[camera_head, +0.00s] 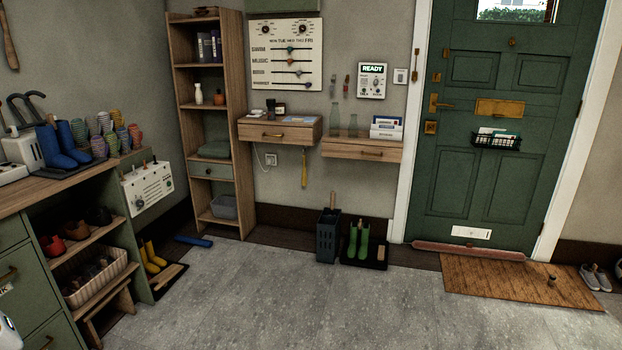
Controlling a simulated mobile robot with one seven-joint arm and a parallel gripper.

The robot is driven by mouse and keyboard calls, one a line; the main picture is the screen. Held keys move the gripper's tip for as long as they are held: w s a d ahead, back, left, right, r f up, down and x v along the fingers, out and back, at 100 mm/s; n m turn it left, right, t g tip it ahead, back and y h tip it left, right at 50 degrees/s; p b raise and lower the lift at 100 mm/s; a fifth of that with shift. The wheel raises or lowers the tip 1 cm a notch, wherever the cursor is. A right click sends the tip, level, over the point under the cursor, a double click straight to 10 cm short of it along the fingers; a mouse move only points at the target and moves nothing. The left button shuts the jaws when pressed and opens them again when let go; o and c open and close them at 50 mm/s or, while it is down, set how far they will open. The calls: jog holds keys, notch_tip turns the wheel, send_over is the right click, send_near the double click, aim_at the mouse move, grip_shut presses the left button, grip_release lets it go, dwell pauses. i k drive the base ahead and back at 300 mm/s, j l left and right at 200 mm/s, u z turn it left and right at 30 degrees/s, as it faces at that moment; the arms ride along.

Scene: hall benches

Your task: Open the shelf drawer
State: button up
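A tall wooden shelf unit (246,130) stands against the back wall, left of centre. Low in it is a grey-green drawer (224,171) with a small knob; it looks closed, its front about flush with the frame. Two wooden wall shelves with drawer fronts hang to the right: one drawer (290,136) and a lower one (340,151), each with a brass handle and looking closed. I cannot tell from the view which of these the task names. My gripper is not in view.
A green bench (40,291) with shoes, a crate and a stool fills the left side. A dark bin (327,242) and green boots (358,240) stand below the wall shelves. The grey floor (300,310) is clear.

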aim_at(289, 135)
jog(key=i+z, duration=0.15)
jog(key=i, duration=1.1)
jog(key=i+l+u, duration=0.1)
jog(key=i, duration=1.1)
jog(key=i+l+u, duration=0.1)
jog(key=i+u, duration=0.15)
jog(key=i, duration=0.2)
jog(key=i+l+u, duration=0.25)
jog(key=i, duration=0.25)
jog(key=i+l+u, duration=0.3)
jog(key=i+j, duration=0.05)
jog(key=i, duration=0.1)
